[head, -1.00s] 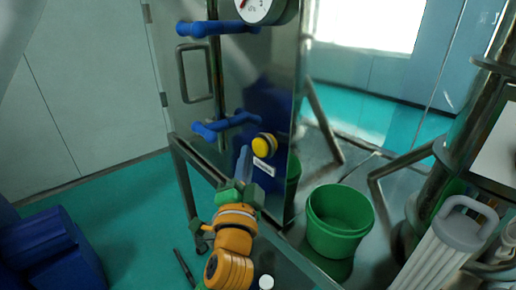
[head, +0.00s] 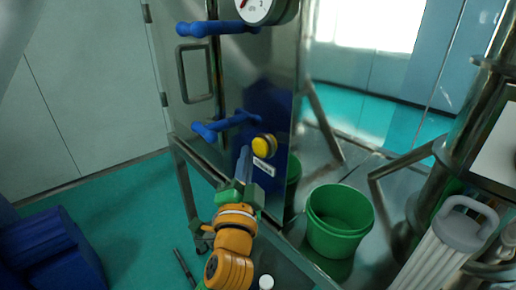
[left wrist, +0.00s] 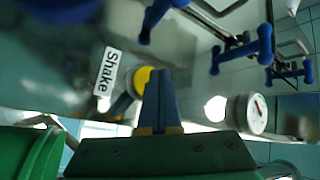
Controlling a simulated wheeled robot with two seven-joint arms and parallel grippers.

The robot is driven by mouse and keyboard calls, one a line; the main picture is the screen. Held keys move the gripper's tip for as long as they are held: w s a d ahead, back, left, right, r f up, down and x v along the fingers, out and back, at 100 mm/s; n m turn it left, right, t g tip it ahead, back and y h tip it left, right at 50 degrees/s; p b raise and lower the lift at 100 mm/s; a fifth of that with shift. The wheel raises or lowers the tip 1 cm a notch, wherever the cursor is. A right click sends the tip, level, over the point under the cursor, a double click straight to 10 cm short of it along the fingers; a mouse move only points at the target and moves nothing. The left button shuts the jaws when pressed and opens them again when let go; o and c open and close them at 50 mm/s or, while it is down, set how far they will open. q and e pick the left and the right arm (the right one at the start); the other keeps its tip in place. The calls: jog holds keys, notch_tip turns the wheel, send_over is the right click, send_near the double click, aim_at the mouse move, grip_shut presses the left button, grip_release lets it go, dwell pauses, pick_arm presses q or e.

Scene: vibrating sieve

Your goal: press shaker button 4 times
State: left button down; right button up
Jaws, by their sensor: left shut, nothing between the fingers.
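The yellow shaker button (head: 262,147) sits on the metal cabinet front, in a dark collar. A white label below it (head: 264,168) reads "Shake" in the left wrist view (left wrist: 107,72). My left gripper (head: 243,158) has its blue fingers together, pointing up just left of and below the button. In the left wrist view the shut fingers (left wrist: 161,78) overlap the right part of the button (left wrist: 140,79). I cannot tell whether the tips touch it. My right gripper is in neither view.
Blue clamp handles (head: 224,125) stick out left of the button, and a round gauge (head: 257,10) is above. A green bucket (head: 338,240) stands to the right. A grey handled filter-like part (head: 462,230) is at the far right. Blue boxes (head: 50,250) stand lower left.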

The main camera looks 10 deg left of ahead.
pick_arm(q)
jog(key=shift+w+d, duration=0.1)
jog(key=shift+w+d, duration=0.2)
jog(key=shift+w, duration=0.05)
dwell(0.3)
jog(key=shift+w+d+b, duration=0.3)
jog(key=shift+w+d, duration=0.15)
jog(key=shift+w, duration=0.15)
dwell(1.2)
jog(key=shift+r, duration=0.1)
jog(key=shift+s+a+f+p, duration=0.2)
jog(key=shift+s+a+p, duration=0.3)
jog(key=shift+s, duration=0.3)
jog(key=shift+s+a, duration=0.1)
jog(key=shift+a, duration=0.05)
jog(key=s+a, duration=0.1)
jog(key=s, duration=0.1)
jog(key=s+a+p, duration=0.1)
jog(key=s+a, duration=0.1)
